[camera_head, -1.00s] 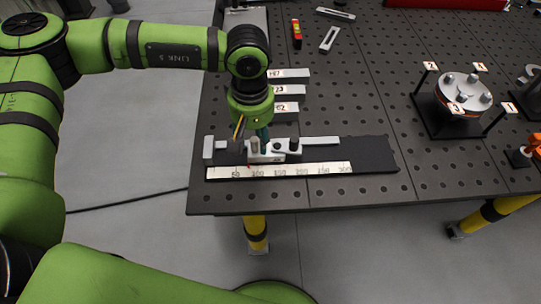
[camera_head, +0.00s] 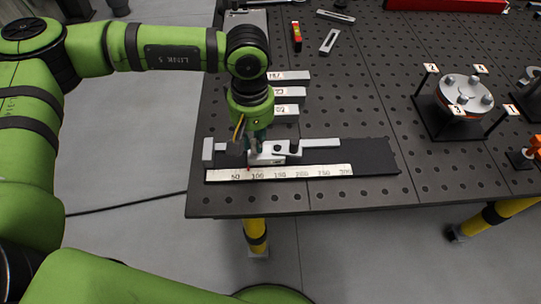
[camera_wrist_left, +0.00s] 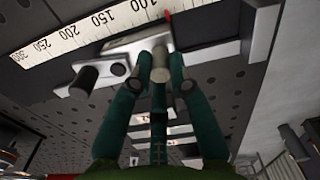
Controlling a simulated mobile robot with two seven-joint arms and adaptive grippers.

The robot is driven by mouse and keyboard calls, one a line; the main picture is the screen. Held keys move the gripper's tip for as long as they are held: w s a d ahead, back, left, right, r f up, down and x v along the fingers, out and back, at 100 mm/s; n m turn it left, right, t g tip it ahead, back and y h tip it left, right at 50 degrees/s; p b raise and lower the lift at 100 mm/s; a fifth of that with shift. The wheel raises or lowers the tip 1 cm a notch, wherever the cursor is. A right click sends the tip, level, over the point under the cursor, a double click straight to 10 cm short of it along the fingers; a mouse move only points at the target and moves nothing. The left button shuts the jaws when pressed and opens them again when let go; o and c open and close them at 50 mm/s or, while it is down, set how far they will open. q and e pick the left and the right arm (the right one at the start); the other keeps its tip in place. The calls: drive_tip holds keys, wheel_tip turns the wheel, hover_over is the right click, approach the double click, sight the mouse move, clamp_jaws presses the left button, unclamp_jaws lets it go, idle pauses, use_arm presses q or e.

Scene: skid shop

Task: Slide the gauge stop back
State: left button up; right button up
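The gauge stop (camera_head: 275,151) is a pale metal slide with a black knob, sitting on a light bar above a scale strip (camera_head: 320,170) marked from 50 to 300. Its red pointer (camera_wrist_left: 167,14) stands short of the 100 mark. My left gripper (camera_head: 254,148) points down at the left part of the stop. The fingertips partly hide the stop's body. My right gripper is not in view.
A pale end block (camera_head: 208,150) stands at the bar's left end. Labelled metal bars (camera_head: 288,92) lie behind the stop. A fixture with numbered flags (camera_head: 463,95) stands to the right. The table's front edge is close to the scale; the bar's right part is clear.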

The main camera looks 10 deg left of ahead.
sight(288, 148)
use_arm(q)
drive_tip(key=shift+d, duration=0.15)
drive_tip(key=shift+w+d+b, duration=0.15)
drive_tip(key=shift+d+b, duration=0.1)
drive_tip(key=shift+d, duration=0.35)
drive_tip(key=shift+w+d+b, duration=0.15)
drive_tip(key=shift+d+b, duration=0.1)
drive_tip(key=shift+d, duration=0.35)
drive_tip(key=shift+w+d+b, duration=0.2)
drive_tip(key=shift+d+b, duration=0.05)
drive_tip(key=shift+d, duration=0.4)
drive_tip(key=shift+w+d+b, duration=0.2)
drive_tip(key=shift+d+b, duration=0.05)
drive_tip(key=shift+d, duration=0.35)
drive_tip(key=shift+d+f, duration=0.1)
drive_tip(key=shift+w+d+b, duration=0.25)
drive_tip(key=shift+d+b, duration=0.15)
drive_tip(key=shift+d, duration=0.5)
drive_tip(key=o, duration=0.9)
drive_tip(key=shift+o, duration=0.2)
